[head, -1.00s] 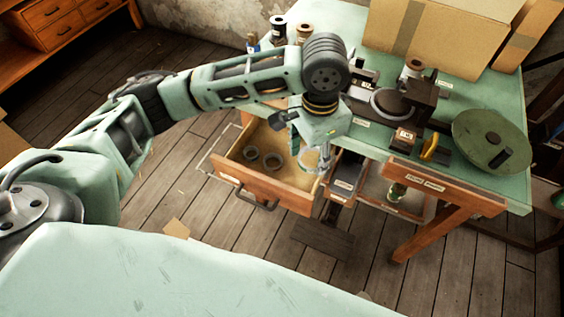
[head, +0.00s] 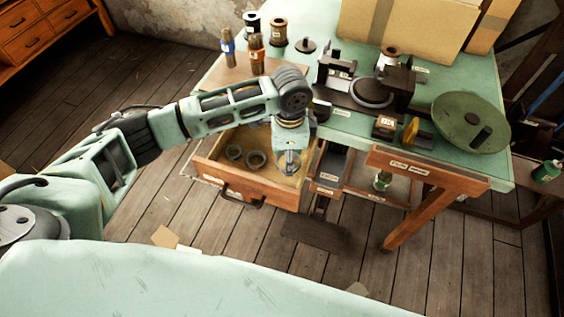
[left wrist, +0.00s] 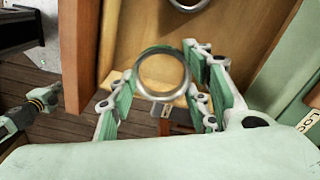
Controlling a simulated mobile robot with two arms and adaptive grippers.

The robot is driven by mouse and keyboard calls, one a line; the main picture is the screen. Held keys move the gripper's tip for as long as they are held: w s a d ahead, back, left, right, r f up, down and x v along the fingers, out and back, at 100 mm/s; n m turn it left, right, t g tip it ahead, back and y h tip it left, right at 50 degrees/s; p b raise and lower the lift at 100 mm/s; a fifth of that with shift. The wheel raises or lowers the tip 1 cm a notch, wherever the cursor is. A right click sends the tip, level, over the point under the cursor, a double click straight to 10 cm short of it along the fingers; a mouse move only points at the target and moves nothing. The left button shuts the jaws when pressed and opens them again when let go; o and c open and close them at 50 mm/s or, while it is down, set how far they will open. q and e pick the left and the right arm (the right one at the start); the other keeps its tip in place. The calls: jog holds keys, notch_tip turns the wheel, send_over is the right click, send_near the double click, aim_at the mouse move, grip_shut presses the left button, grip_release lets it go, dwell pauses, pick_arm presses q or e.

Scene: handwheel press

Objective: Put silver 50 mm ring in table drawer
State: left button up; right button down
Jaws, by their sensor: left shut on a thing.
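A silver ring (left wrist: 163,75) sits between the fingers of my left gripper (left wrist: 165,88), which is shut on it. In the head view my left gripper (head: 289,163) points down over the right part of the open wooden table drawer (head: 262,189). The held ring is small and hard to make out there. Two darker rings lie in the left part of the drawer, one on the left (head: 233,152) and one on the right (head: 256,159). Part of a ring (left wrist: 188,3) also shows at the top of the left wrist view.
The green table (head: 345,125) stands behind and right of the drawer. It carries a press (head: 372,92), a large green disc (head: 471,122), spools and brushes. A small compartment (head: 330,172) lies just right of the drawer. The floor in front is mostly clear.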

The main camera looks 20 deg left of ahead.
aim_at(283, 166)
pick_arm(q)
jog(key=shift+w+a+f, duration=0.15)
jog(key=shift+a+f, duration=0.35)
jog(key=shift+a, duration=0.25)
jog(key=shift+f, duration=2.05)
jog(key=o, duration=1)
jog(key=shift+f, duration=0.1)
notch_tip(283, 166, up, 12)
jog(key=shift+r, duration=0.15)
